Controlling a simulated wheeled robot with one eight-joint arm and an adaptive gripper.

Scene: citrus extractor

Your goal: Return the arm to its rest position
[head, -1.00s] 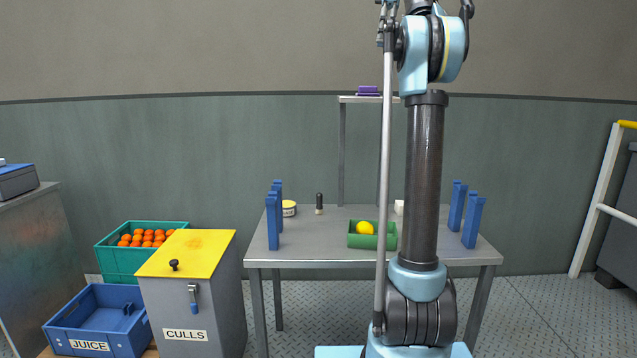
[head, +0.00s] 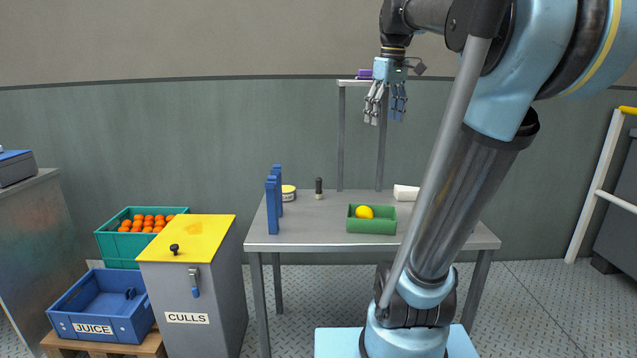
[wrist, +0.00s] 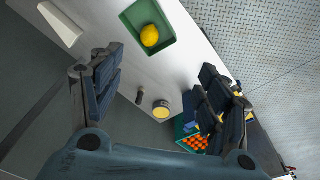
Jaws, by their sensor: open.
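My gripper (head: 385,104) hangs above the back of the grey table (head: 330,236), fingers pointing down. It is open and holds nothing. My arm reaches up from the lower right and bends over towards the table in the head view.
A green tray (head: 372,226) holds a yellow fruit (head: 364,212). Blue posts (head: 273,203), a round tin (head: 289,193), a dark-topped stick (head: 319,188) and a white block (head: 406,192) stand on the table. The CULLS bin (head: 196,290), JUICE crate (head: 103,309) and orange crate (head: 147,232) stand left.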

